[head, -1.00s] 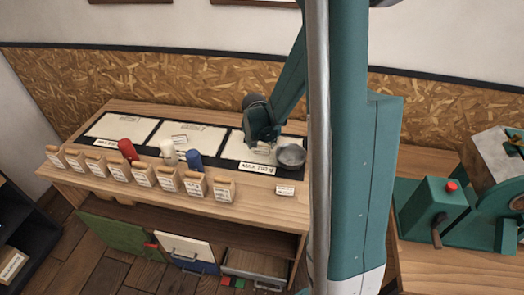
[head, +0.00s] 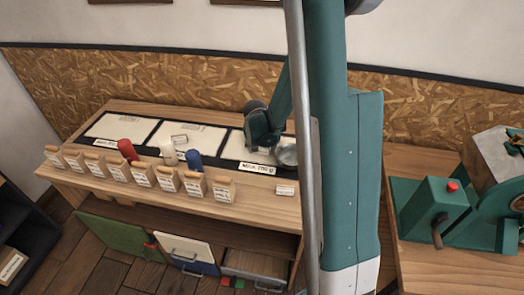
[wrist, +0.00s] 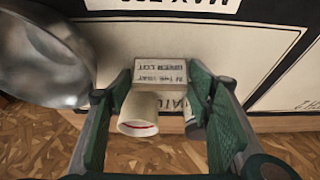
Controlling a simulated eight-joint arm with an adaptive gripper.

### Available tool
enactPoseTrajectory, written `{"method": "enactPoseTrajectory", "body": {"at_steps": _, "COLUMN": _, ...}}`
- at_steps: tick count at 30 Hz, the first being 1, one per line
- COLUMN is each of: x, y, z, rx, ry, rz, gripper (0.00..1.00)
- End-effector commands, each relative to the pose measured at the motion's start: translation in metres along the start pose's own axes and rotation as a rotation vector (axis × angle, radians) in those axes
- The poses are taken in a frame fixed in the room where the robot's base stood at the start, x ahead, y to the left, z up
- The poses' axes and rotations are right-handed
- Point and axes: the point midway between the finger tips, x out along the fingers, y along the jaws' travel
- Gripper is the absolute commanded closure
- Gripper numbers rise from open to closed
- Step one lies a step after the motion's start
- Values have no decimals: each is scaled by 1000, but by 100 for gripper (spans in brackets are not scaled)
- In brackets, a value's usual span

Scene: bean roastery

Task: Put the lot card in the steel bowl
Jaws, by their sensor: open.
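The lot card (wrist: 160,72), a small pale block-like card with upside-down text, shows in the wrist view between the two fingertips of my gripper (wrist: 162,86). A finger stands on each side of it, and I see no clear grip on it. In the head view my gripper (head: 262,140) is low over the right-hand mat and hides this card. The steel bowl (wrist: 42,55) is at the left of the wrist view, beside the gripper. In the head view the bowl (head: 286,155) is right of the gripper, partly hidden by my arm.
A cream cylinder (wrist: 138,112) with a red line shows close to the card. Red (head: 127,150), white (head: 168,152) and blue (head: 194,160) objects stand left of the gripper. Several tagged wooden blocks (head: 168,180) line the front edge. Another small card (head: 285,190) lies at front right.

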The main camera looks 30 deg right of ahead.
Motion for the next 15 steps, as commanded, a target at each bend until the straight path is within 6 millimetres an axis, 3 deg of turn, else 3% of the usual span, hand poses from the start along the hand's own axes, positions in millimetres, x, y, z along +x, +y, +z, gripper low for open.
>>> {"method": "enactPoseTrajectory", "body": {"at_steps": 6, "x": 0, "y": 0, "z": 0, "rx": 0, "ry": 0, "rz": 0, "gripper": 50}}
{"method": "enactPoseTrajectory", "body": {"at_steps": 10, "x": 0, "y": 0, "z": 0, "rx": 0, "ry": 0, "rz": 0, "gripper": 67}}
{"method": "enactPoseTrajectory", "body": {"at_steps": 15, "x": 0, "y": 0, "z": 0, "rx": 0, "ry": 0, "rz": 0, "gripper": 69}}
